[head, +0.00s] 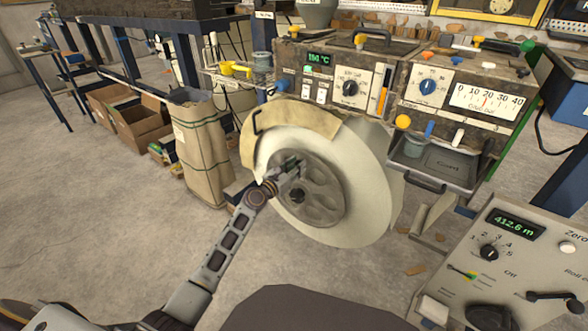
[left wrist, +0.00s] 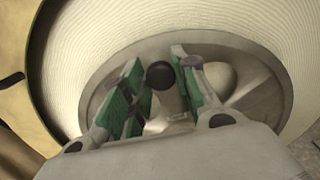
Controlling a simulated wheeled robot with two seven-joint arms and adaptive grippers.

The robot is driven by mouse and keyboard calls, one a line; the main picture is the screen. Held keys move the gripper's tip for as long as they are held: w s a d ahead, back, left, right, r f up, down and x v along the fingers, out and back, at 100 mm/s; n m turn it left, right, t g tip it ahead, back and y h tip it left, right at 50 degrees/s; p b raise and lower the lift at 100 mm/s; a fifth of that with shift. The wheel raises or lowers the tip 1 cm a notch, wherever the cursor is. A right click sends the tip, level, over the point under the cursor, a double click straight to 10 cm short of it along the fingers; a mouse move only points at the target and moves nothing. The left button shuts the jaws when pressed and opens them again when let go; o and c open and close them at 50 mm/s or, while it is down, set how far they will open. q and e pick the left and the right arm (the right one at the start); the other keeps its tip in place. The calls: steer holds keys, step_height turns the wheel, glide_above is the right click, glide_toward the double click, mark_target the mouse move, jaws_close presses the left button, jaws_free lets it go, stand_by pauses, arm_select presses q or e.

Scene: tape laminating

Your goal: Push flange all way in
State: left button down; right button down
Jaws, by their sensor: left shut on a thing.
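The flange (head: 328,208) is a grey round disc with cut-out openings, set at the middle of a large white roll (head: 366,218). In the left wrist view the flange (left wrist: 272,88) fills the area behind my fingers, against the ridged white roll (left wrist: 185,18). My left gripper (head: 291,168) is at the flange's upper left. In the left wrist view its green-padded fingers (left wrist: 158,92) are on either side of a grey part of the flange with a round black knob (left wrist: 160,75). It is shut on the flange. I cannot tell how deep the flange sits. My right gripper is not in view.
A tan curved cover (head: 285,117) wraps the roll's top left. A control panel (head: 345,82) stands behind it, with a grey tray (head: 440,171) at the right. A counter box (head: 510,262) is at the lower right. A brown sack (head: 203,150) stands left; floor is open at lower left.

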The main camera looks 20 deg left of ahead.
mark_target(301, 160)
arm_select(q)
steer(key=shift+x, duration=0.95)
steer(key=shift+w+d, duration=0.1)
steer(key=shift+w, duration=0.4)
steer(key=shift+r, duration=0.1)
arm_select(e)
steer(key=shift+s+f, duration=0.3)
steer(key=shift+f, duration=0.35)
arm_select(q)
steer(key=shift+r, duration=0.1)
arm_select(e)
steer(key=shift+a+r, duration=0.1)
arm_select(q)
steer(key=c, duration=1.5)
jaws_free()
steer(key=shift+w, duration=0.1)
steer(key=o, duration=0.4)
steer(key=shift+w+d+f, duration=0.1)
steer(key=shift+w+f, duration=0.05)
steer(key=shift+f, duration=0.05)
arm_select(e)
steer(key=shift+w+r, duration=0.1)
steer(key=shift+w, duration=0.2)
